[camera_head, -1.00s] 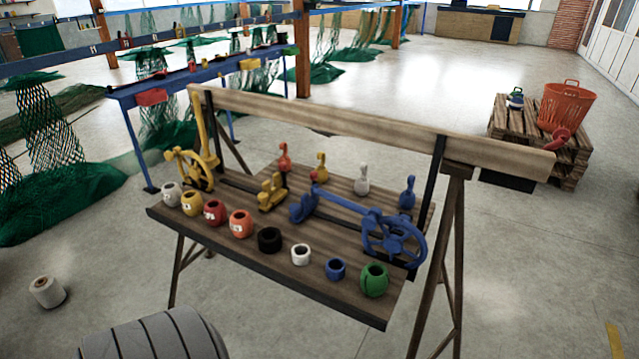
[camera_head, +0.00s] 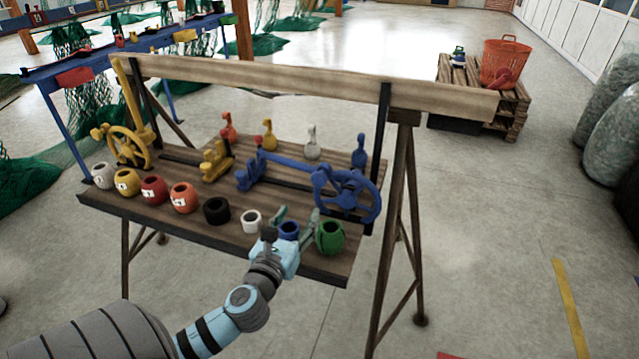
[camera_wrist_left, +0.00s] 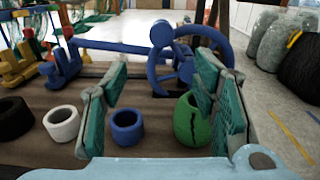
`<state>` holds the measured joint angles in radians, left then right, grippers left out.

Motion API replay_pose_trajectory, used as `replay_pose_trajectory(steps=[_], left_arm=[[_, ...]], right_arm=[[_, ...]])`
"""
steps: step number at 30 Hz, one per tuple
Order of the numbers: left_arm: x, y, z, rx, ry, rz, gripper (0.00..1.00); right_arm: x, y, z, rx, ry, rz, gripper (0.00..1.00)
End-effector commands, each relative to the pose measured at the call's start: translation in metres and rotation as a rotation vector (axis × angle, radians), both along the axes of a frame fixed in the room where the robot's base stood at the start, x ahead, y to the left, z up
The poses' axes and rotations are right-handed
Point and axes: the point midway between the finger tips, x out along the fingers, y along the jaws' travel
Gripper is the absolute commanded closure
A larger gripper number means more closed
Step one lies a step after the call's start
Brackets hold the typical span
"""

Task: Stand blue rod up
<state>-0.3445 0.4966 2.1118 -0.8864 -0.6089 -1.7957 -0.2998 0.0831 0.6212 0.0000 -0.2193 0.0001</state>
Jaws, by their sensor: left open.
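The blue rod (camera_head: 290,160) lies roughly level on the slanted wooden board, between a blue bracket (camera_head: 248,177) and a blue spoked wheel (camera_head: 346,192). In the left wrist view the rod (camera_wrist_left: 110,46) runs across the upper part, beyond my fingers. My left gripper (camera_head: 297,214) is open over the board's front row, near the blue cup (camera_head: 289,230) and the green cup (camera_head: 330,237). In the left wrist view its fingers (camera_wrist_left: 163,75) are wide apart with nothing gripped, short of the rod. My right gripper is not in view.
Several cups, including a white one (camera_head: 251,221), line the board's front edge. Small pegs, one of them blue (camera_head: 359,150), stand behind the rod. A wooden beam (camera_head: 300,80) crosses above the board. A yellow lever (camera_head: 134,105) stands upright at left.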

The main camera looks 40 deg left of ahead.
Motion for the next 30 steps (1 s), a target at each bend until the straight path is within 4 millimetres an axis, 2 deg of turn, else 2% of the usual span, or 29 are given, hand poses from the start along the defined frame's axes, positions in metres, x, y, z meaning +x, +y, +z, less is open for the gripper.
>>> replay_pose_trajectory(steps=[5, 12, 16, 21, 29, 30], left_arm=[[0.027, 0.008, 0.004, 0.040, -0.002, -0.007, 0.46], [0.093, 0.031, 0.003, 0.031, -0.002, -0.006, 0.46], [0.118, 0.040, 0.002, 0.033, 0.001, -0.006, 0.46], [0.134, 0.045, 0.002, 0.031, 0.001, -0.007, 0.46], [0.136, 0.046, 0.002, 0.030, 0.002, -0.008, 0.46], [0.136, 0.046, 0.002, 0.030, 0.002, -0.008, 0.53]], right_arm=[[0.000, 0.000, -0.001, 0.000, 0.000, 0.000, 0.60], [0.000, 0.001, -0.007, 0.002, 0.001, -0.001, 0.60], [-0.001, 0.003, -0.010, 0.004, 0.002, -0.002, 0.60], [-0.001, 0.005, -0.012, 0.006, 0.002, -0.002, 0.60], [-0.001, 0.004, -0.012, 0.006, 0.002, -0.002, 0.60], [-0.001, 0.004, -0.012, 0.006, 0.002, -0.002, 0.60]])
